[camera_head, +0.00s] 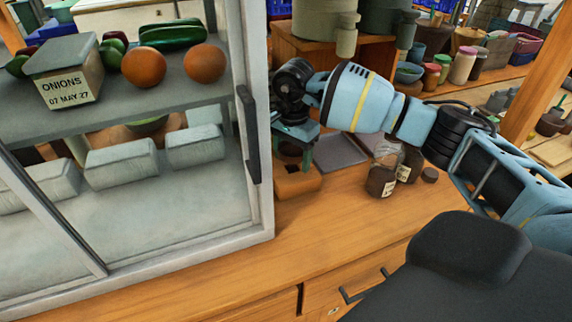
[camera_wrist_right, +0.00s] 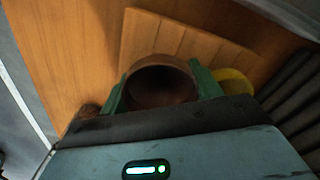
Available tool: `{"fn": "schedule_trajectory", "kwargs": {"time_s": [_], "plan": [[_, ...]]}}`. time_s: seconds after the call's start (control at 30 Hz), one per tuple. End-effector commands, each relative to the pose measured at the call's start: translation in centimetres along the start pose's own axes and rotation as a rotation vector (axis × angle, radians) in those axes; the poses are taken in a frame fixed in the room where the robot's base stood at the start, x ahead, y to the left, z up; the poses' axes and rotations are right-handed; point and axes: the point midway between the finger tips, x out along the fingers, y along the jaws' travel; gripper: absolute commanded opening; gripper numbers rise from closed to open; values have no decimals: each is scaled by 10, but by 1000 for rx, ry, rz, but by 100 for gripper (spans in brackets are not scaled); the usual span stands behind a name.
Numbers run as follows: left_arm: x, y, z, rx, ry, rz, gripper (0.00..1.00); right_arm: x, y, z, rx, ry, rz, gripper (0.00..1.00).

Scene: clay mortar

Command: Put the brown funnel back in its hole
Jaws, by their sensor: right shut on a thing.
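The brown funnel (camera_wrist_right: 160,84) shows in the right wrist view as a round, dark brown open mouth between the green fingers of my right gripper (camera_wrist_right: 163,92). My right gripper is shut on it. In the head view, the right gripper (camera_head: 293,155) points down just above a small orange-brown wooden block (camera_head: 302,186) on the counter. A dark spot on top of the block lies under the fingers; I cannot tell how far the funnel is from it. The wooden block (camera_wrist_right: 185,42) also shows behind the funnel in the wrist view. My left gripper is not in view.
A glass-fronted cabinet (camera_head: 258,205) with vegetables stands close left of the gripper. Grey flat slabs (camera_head: 341,151) and dark labelled jars (camera_head: 381,181) stand to the right. A yellow round thing (camera_wrist_right: 236,82) is beside the fingers. The front counter (camera_head: 340,215) is clear.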

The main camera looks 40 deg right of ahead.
Motion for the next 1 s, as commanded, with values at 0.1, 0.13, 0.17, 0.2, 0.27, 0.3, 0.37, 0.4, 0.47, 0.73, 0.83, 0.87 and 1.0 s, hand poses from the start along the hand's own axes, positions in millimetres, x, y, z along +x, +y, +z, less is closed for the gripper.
{"fn": "schedule_trajectory", "kwargs": {"time_s": [0.1, 0.13, 0.17, 0.2, 0.27, 0.3, 0.37, 0.4, 0.47, 0.73, 0.83, 0.87, 1.0], "plan": [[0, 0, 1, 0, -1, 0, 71, 3, 0, 0, 0, 0, 1, 42], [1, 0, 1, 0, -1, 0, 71, 4, 0, 0, 0, 0, 1, 42], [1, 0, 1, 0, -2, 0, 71, 4, 0, 0, 0, 0, 1, 42], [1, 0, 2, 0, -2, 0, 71, 5, 0, 0, 0, 0, 1, 42], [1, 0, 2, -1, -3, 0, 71, 7, 0, 0, 0, 0, 1, 42], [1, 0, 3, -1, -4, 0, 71, 8, 0, 0, 0, 0, 1, 42], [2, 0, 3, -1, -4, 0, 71, 10, 0, 0, 0, 0, 1, 42], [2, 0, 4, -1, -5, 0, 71, 10, 0, 0, 0, 0, 1, 42], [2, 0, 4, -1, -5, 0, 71, 11, 0, 0, 0, 0, 1, 42], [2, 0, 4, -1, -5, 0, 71, 11, 0, 0, 0, 0, 0, 42], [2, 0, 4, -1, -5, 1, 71, 11, 0, 0, 0, 0, 0, 64], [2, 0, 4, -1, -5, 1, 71, 11, 0, 0, 0, 0, 0, 68], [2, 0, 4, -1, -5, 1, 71, 12, 0, 0, 0, 0, 0, 87]]}}
